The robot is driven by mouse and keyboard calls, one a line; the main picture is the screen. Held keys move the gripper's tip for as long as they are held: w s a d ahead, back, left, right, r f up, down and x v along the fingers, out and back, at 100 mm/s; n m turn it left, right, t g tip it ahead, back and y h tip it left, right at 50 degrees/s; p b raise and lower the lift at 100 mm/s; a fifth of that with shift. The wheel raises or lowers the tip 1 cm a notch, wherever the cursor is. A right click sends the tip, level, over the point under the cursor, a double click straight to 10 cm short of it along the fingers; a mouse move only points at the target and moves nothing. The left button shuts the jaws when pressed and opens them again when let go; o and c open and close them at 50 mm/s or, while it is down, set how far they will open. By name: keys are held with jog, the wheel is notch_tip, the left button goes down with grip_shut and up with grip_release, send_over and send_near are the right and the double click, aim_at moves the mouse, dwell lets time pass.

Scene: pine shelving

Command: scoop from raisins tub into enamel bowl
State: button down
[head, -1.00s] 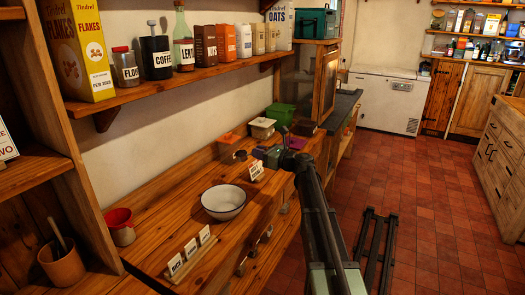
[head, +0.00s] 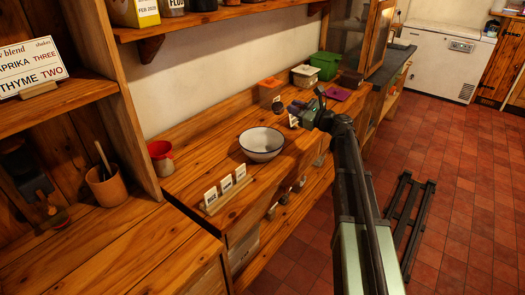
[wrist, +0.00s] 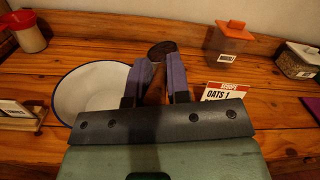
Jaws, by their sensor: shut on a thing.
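The white enamel bowl (head: 261,145) with a dark blue rim stands on the wooden counter, and it also shows at left in the wrist view (wrist: 92,92). My gripper (head: 296,108) is over the counter just beyond the bowl. In the wrist view my gripper's purple fingers (wrist: 163,78) are shut on the brown handle of a scoop (wrist: 160,50) with a dark round end. Its contents cannot be made out. I cannot read which is raisins.
A card reading OATS 1 (wrist: 226,92) stands right of my gripper. A rack of small cards (head: 226,190) and a red-topped container (head: 161,157) are near the bowl. A green tub (head: 325,65) and a purple flat thing (head: 337,93) lie farther back. A shelf (head: 190,22) overhangs.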

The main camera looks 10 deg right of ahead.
jog(key=shift+s+a+f+n+b, duration=0.1)
jog(key=shift+f+n+b, duration=0.25)
jog(key=shift+f+b, duration=0.15)
jog(key=shift+s+a+f+n+b, duration=0.1)
jog(key=shift+f+n+b, duration=0.25)
jog(key=shift+f, duration=0.1)
jog(key=n+b, duration=0.1)
jog(key=s+a+f+n, duration=0.1)
jog(key=f+n+b, duration=0.1)
jog(key=shift+s+a+f+b, duration=0.15)
jog(key=shift+s+a+b, duration=0.1)
jog(key=shift+b, duration=0.05)
jog(key=n, duration=0.1)
jog(key=s+a+f+n+b, duration=0.1)
jog(key=n, duration=0.1)
jog(key=shift+f+y, duration=0.1)
jog(key=shift+y, duration=0.3)
